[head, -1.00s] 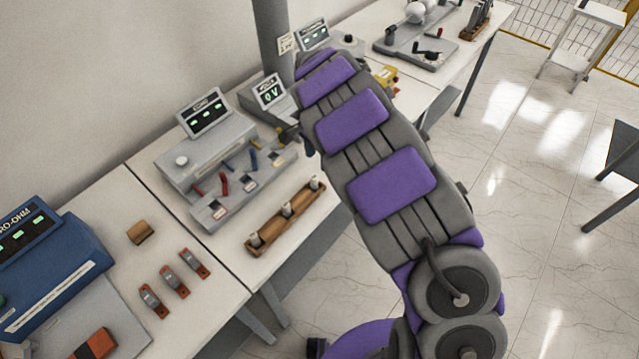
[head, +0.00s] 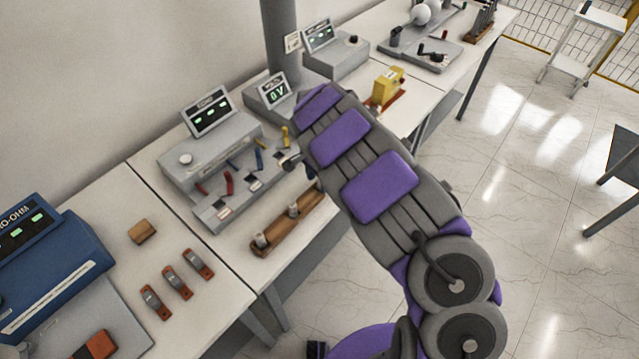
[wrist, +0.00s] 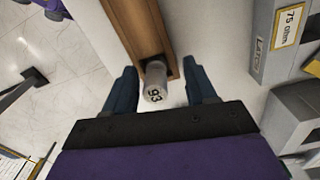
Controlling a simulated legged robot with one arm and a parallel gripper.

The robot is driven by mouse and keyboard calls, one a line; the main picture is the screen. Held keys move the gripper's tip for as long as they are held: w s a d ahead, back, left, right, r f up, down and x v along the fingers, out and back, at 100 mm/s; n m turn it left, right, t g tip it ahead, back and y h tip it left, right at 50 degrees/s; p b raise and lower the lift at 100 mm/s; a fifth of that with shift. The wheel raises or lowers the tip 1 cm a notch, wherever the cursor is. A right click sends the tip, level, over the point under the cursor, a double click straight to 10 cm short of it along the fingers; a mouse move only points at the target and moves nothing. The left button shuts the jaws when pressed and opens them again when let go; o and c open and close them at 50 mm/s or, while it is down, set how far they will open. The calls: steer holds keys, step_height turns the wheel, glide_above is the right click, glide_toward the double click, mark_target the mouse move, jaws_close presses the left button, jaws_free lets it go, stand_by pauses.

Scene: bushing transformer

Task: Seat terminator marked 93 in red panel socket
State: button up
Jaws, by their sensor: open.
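The terminator marked 93 (wrist: 155,88) is a grey cylinder standing at the end of a wooden rack (wrist: 128,28) in the wrist view. My gripper (wrist: 161,74) is open, with one blue finger on each side of the terminator and visible gaps between. In the head view the rack (head: 276,240) lies in front of the grey panel, with two terminators (head: 260,240) (head: 293,210) showing; its far end is hidden by my arm. The grey panel (head: 208,212) has red, blue and yellow levers; a red lever (head: 229,183) is towards its left. Its socket openings are too small to make out.
In the wrist view a grey block labelled 75 Ohm (wrist: 289,25) stands to the right of the rack. The blue meter (head: 62,258), a brown block (head: 142,231) and several red-brown clips (head: 177,283) are on the left table. A yellow device (head: 388,85) stands beyond my arm.

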steer(key=shift+a, duration=0.2)
steer(key=shift+c, duration=0.8)
steer(key=shift+d+r, duration=0.15)
steer(key=shift+d, duration=0.65)
steer(key=c, duration=0.4)
steer(key=shift+d, duration=0.1)
steer(key=shift+c, duration=1)
jaws_close()
steer(key=shift+a, duration=0.55)
